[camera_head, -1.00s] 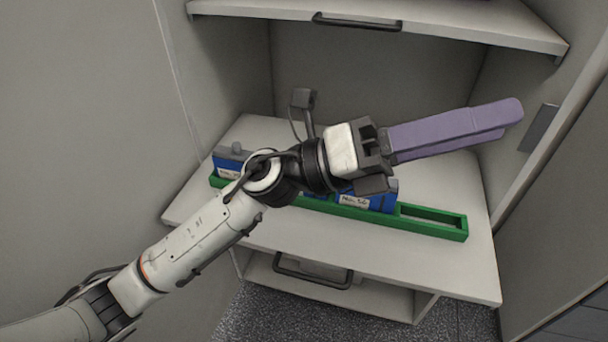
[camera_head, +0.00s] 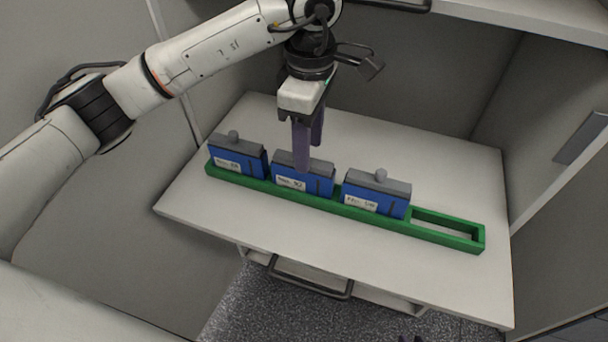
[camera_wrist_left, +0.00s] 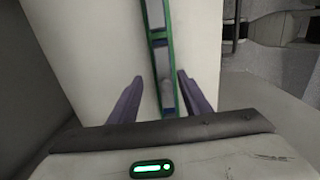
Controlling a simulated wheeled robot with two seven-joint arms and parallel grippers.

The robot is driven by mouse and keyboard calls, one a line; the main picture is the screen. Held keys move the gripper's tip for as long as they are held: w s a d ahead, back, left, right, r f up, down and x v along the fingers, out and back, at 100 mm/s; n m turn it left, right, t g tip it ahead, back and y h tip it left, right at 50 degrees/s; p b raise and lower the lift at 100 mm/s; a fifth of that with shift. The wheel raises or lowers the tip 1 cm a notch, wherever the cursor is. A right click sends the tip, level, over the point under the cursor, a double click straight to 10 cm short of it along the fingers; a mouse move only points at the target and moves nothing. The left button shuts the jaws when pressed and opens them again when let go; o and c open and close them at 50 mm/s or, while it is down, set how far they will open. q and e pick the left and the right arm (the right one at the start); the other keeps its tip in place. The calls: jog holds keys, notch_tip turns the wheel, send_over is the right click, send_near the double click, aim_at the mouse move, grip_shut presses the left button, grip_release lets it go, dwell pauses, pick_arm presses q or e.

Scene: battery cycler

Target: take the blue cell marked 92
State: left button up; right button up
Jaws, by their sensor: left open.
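Three blue cells with grey tops and white labels stand in a row in a green rack (camera_head: 445,238). The middle cell (camera_head: 318,186) has a label that seems to read 92. The left cell (camera_head: 238,160) and right cell (camera_head: 377,195) have labels too small to read surely. My left gripper (camera_head: 309,156) is open and points down at the middle cell, its purple fingers in front of and behind its top. Contact cannot be told; the front finger hides part of the top. In the left wrist view the fingers (camera_wrist_left: 160,97) stand apart either side of the rack line.
The rack's right slot is empty. The rack stands on a white shelf (camera_head: 440,290) with grey walls around it. An upper shelf edge (camera_head: 510,25) is at the top right. Small purple tips, likely my right gripper (camera_head: 411,339), barely show at the bottom edge.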

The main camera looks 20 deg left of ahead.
aim_at(303, 179)
pick_arm(q)
jog(key=f, duration=0.4)
jog(key=a+f, duration=0.1)
jog(key=shift+s+f+p, duration=0.35)
jog(key=shift+s+f, duration=0.05)
jog(key=shift+d+f, duration=0.1)
jog(key=shift+f, duration=0.2)
jog(key=shift+c, duration=0.5)
grip_shut()
jog(key=shift+r, duration=0.1)
